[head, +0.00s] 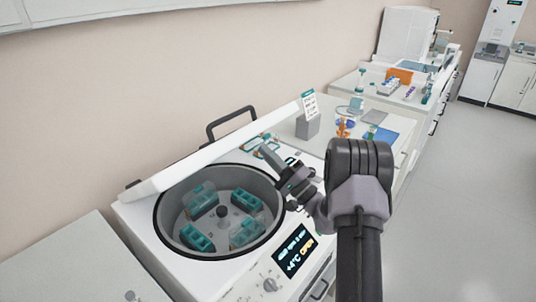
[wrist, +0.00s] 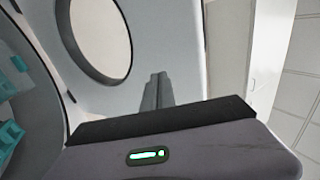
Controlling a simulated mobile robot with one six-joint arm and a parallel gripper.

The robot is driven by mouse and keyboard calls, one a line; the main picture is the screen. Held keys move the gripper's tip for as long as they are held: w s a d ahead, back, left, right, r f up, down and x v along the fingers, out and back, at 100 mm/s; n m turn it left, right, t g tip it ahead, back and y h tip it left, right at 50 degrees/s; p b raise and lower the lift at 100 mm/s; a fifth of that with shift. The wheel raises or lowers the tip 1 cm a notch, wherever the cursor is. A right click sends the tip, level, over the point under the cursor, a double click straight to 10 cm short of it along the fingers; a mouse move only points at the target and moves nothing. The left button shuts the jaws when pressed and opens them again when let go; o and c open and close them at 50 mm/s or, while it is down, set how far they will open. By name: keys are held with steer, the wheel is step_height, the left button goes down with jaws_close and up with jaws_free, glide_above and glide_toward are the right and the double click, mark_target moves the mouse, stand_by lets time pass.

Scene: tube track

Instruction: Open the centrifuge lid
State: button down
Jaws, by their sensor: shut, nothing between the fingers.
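The centrifuge (head: 145,225) stands at the front left in the head view, with its round chamber uncovered. Its white lid (head: 205,155) is raised and tilted up at the back, with a dark handle (head: 230,118) on top. Teal tube holders (head: 197,238) sit around the rotor hub. The display (head: 295,255) reads "OPEN". My gripper (head: 270,155) is shut and empty, at the right rim of the chamber near the lid's right end. In the wrist view my shut fingers (wrist: 155,92) are in front of the lid's underside (wrist: 185,45); I cannot tell whether they touch it.
A grey block with a sign (head: 308,118) stands behind the centrifuge. Beyond it the bench holds a blue mat (head: 383,135), a bottle and an orange rack (head: 399,76). The floor (head: 460,190) at right is clear. A wall rises behind the lid.

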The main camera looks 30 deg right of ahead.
mark_target(259, 125)
steer(key=w+a+r+p, duration=0.1)
steer(key=w+r, duration=0.1)
steer(key=w+a+r+p, duration=0.1)
steer(key=w+r+p, duration=0.1)
steer(key=r, duration=0.1)
steer(key=w+r+p, duration=0.1)
steer(key=w+r, duration=0.1)
steer(key=r, duration=0.1)
steer(key=shift+w+a+p, duration=0.3)
steer(key=shift+a+p, duration=0.05)
steer(key=shift+a, duration=0.05)
steer(key=r+p+x, duration=0.1)
steer(key=p+x, duration=0.1)
steer(key=x, duration=0.5)
steer(key=b+v, duration=1.1)
steer(key=shift+s+d+r, duration=0.2)
steer(key=shift+s+r, duration=0.1)
steer(key=shift+s, duration=0.1)
steer(key=shift+r, duration=0.2)
